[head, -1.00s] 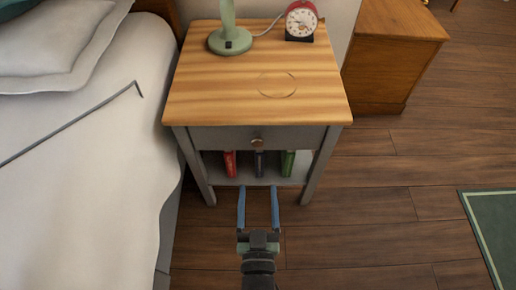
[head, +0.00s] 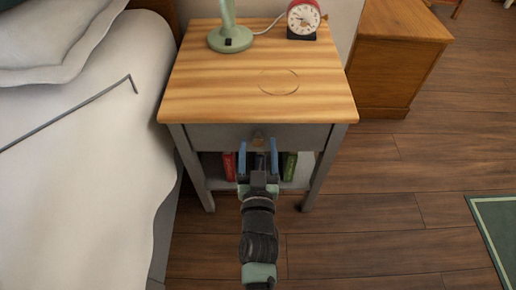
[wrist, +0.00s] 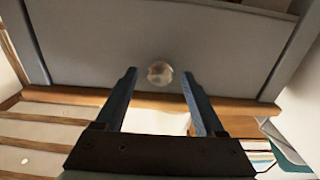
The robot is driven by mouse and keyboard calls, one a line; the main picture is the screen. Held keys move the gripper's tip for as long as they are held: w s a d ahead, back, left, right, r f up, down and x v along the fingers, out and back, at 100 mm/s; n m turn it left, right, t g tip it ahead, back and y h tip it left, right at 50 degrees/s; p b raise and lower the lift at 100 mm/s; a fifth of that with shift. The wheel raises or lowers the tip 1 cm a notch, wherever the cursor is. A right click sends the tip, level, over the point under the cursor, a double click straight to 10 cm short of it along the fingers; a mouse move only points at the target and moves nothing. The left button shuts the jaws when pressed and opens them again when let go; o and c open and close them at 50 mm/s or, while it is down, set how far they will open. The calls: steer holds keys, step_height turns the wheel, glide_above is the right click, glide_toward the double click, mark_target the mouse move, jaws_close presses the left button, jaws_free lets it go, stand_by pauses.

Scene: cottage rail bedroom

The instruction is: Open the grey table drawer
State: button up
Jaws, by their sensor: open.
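The grey table (head: 175,137) has a wooden top and a grey drawer (head: 210,137) that looks shut. The drawer front (wrist: 210,45) fills much of the wrist view. Its round knob (wrist: 160,73) lies ahead of my gripper, between the lines of the two fingers; in the head view the knob (head: 257,138) is partly hidden by the gripper. My gripper (head: 258,145) is open, with blue fingers one on each side of the knob's line. In the wrist view the fingertips (wrist: 160,74) stand apart on either side of the knob, and I see no contact.
A green lamp (head: 231,38) and a red alarm clock (head: 303,18) stand on the tabletop. Books, one red (head: 229,165) and one green (head: 289,166), stand on the shelf below. The bed (head: 80,180) is close on the left; open floor (head: 390,210) lies right.

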steer(key=shift+c, duration=0.3)
jaws_close()
stand_by(1.1)
